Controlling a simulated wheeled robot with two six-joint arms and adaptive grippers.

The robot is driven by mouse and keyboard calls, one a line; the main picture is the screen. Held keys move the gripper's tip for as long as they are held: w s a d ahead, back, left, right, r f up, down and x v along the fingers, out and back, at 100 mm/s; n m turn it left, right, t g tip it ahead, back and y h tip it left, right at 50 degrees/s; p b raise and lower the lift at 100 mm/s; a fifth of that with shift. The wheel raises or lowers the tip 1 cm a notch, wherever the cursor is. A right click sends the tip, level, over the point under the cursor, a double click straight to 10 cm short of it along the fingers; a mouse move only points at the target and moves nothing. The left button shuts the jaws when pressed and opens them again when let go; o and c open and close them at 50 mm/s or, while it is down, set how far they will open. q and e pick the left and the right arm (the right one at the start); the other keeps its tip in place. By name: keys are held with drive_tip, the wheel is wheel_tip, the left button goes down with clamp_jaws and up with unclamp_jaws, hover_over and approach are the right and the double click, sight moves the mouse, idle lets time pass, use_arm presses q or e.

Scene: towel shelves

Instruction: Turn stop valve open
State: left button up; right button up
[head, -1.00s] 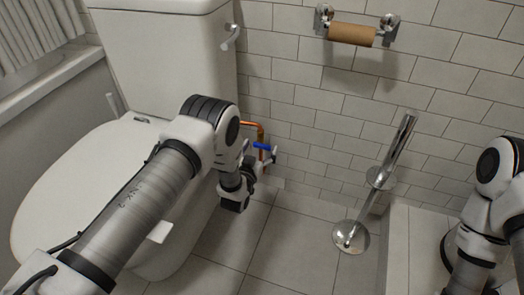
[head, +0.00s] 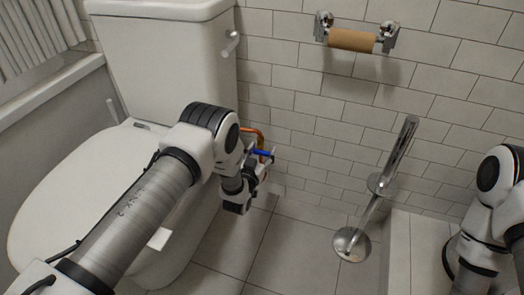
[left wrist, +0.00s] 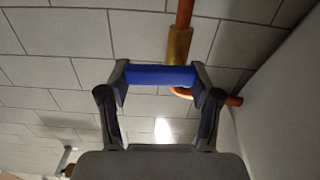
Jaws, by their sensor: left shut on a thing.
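The stop valve's blue handle (head: 262,153) is low on the wall, to the right of the toilet, on a copper pipe (head: 252,131). My left gripper (head: 264,162) is at the handle. In the left wrist view the blue handle (left wrist: 160,75) lies across between the two fingertips of my left gripper (left wrist: 160,82), which is shut on it. A brass fitting (left wrist: 179,47) and copper pipe show just behind the handle. The valve body is mostly hidden by the gripper. My right arm is at the right edge, and its gripper is out of view.
The white toilet (head: 80,190) stands close on the left of the left gripper. A chrome stand (head: 378,184) with a round base is on the floor to the right. A cardboard roll (head: 351,40) hangs on the wall. The tiled floor between is clear.

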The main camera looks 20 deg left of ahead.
use_arm(q)
drive_tip(key=n+p, duration=0.1)
drive_tip(key=n, duration=0.1)
drive_tip(key=r+n+p, duration=0.1)
drive_tip(key=n, duration=0.1)
drive_tip(key=shift+a+p, duration=0.25)
drive_tip(key=shift+p, duration=0.1)
drive_tip(key=n+p, duration=0.1)
drive_tip(key=n, duration=0.1)
drive_tip(key=n+p, duration=0.1)
drive_tip(key=n, duration=0.1)
drive_tip(key=shift+a+r+n, duration=0.15)
drive_tip(key=shift+a+n, duration=0.15)
drive_tip(key=shift+a, duration=0.05)
drive_tip(key=n, duration=0.2)
drive_tip(key=n+p, duration=0.1)
drive_tip(key=n, duration=0.1)
drive_tip(key=shift+a+n, duration=0.3)
drive_tip(key=shift+a, duration=0.1)
drive_tip(key=n, duration=0.2)
drive_tip(key=n+p, duration=0.1)
drive_tip(key=n, duration=0.1)
drive_tip(key=shift+a, duration=0.35)
drive_tip(key=shift+w+n, duration=0.1)
drive_tip(key=shift+n, duration=0.2)
drive_tip(key=o, duration=1.2)
drive_tip(key=shift+c, duration=0.2)
drive_tip(key=shift+f, duration=0.2)
